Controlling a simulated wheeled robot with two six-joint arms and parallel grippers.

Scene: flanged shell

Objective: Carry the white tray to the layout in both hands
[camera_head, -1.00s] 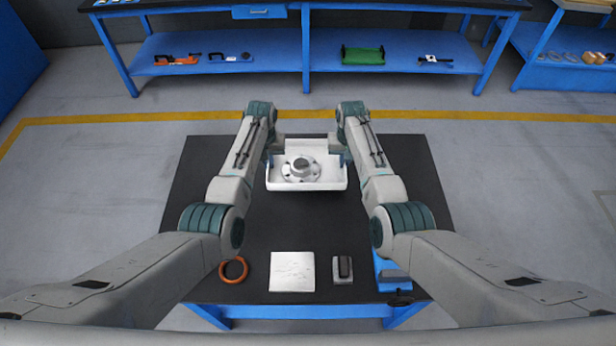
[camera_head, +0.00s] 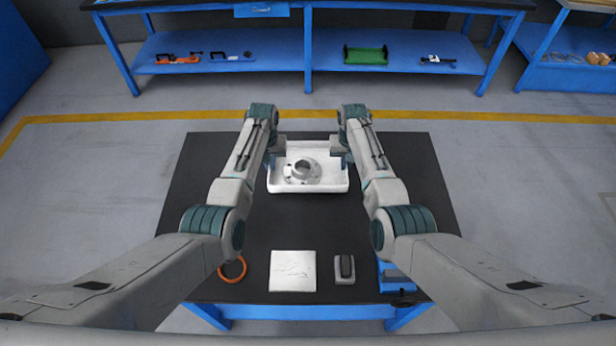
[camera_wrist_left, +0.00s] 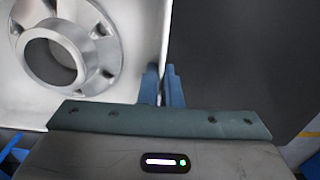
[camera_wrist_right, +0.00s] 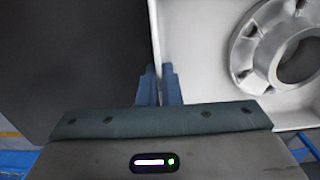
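The white tray (camera_head: 308,188) is at the far middle of the black table, with a grey flanged shell (camera_head: 303,171) in it. My left gripper (camera_head: 278,148) is shut on the tray's left wall, and my right gripper (camera_head: 337,148) is shut on its right wall. In the left wrist view, the fingers (camera_wrist_left: 161,87) sit on either side of the tray's wall (camera_wrist_left: 165,45). In the right wrist view, the fingers (camera_wrist_right: 159,87) do the same on the other wall (camera_wrist_right: 155,35). I cannot tell whether the tray touches the table.
At the table's near edge lie an orange ring (camera_head: 233,270), a white marked sheet (camera_head: 292,271), a grey block with a dark top (camera_head: 344,268) and a blue item (camera_head: 392,274). The black table (camera_head: 310,225) is clear between these and the tray. A blue shelf bench stands behind.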

